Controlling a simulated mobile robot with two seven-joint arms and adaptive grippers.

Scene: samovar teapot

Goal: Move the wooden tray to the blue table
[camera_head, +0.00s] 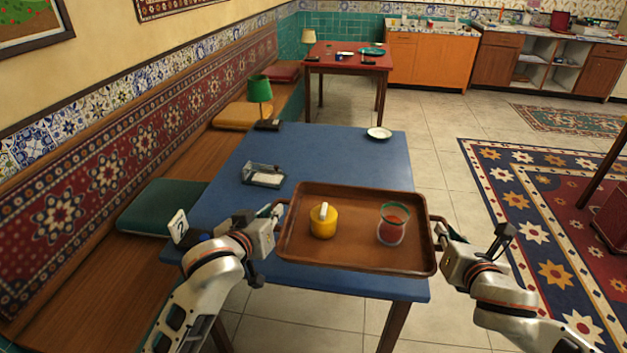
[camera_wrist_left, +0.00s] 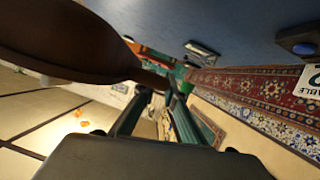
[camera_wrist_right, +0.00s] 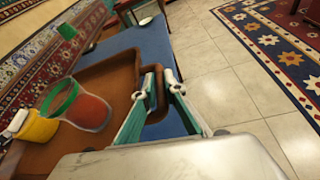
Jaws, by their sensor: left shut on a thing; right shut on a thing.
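The wooden tray (camera_head: 350,257) is brown with a raised rim. It is over the near part of the blue table (camera_head: 330,151), roughly level; I cannot tell whether it touches the top. A yellow pot (camera_head: 323,221) and a glass with a green rim and red contents (camera_head: 392,226) stand upright in it. My left gripper (camera_head: 277,212) is shut on the tray's left handle. My right gripper (camera_head: 438,226) is shut on its right handle, which shows in the right wrist view (camera_wrist_right: 153,88). The tray's underside (camera_wrist_left: 75,40) shows in the left wrist view.
On the blue table are a glass holder (camera_head: 263,176), a green lamp (camera_head: 260,95), a white plate (camera_head: 379,133) and a number sign (camera_head: 178,226). A bench with a green cushion (camera_head: 160,207) runs along the left. A red table (camera_head: 347,57) stands behind.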

